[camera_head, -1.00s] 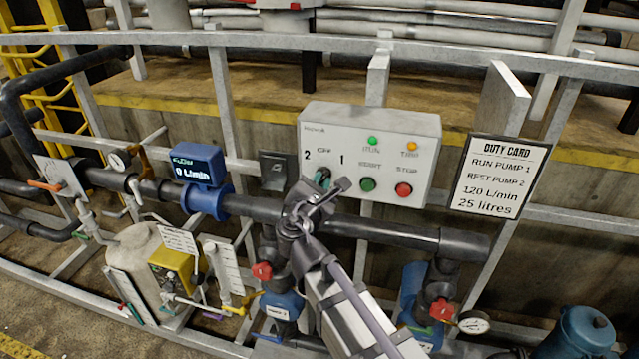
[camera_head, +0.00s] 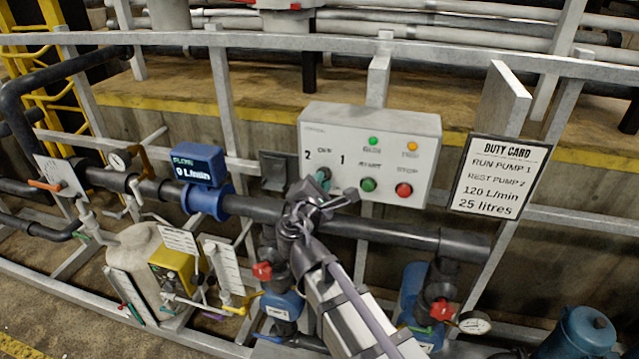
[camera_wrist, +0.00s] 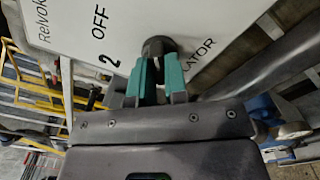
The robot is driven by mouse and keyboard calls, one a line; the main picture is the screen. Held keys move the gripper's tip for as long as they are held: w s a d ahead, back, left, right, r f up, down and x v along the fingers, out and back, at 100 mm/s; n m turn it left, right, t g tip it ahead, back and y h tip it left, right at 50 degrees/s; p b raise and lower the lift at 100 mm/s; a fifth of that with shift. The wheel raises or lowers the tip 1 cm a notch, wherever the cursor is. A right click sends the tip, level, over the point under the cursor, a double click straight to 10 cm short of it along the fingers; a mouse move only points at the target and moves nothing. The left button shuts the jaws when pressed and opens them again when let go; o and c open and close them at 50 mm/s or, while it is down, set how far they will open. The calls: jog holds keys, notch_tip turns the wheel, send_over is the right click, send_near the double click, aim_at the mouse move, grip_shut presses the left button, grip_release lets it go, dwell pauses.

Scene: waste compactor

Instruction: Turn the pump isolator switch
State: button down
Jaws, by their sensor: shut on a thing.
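The control box (camera_head: 372,135) is a light grey panel on the rail, with marks 2, OFF and 1 on its left half. My gripper (camera_wrist: 160,64) has teal fingertips that are shut on the knob, one on each side. In the head view my gripper (camera_head: 322,180) is at the lower left of the panel, and my wrist hides most of the knob. I cannot tell which mark the knob points to.
The panel also has a green lamp (camera_head: 373,141), an orange lamp (camera_head: 412,146), a green button (camera_head: 369,185) and a red button (camera_head: 404,190). A duty card (camera_head: 499,177) hangs at right. A dark pipe (camera_head: 385,231) runs below the panel. The blue flow meter (camera_head: 198,166) reads 0 L/min.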

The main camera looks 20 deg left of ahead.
jog(key=c, duration=1.1)
grip_release()
jog(key=shift+c, duration=0.2)
jog(key=s, duration=1.1)
jog(key=shift+d, duration=0.2)
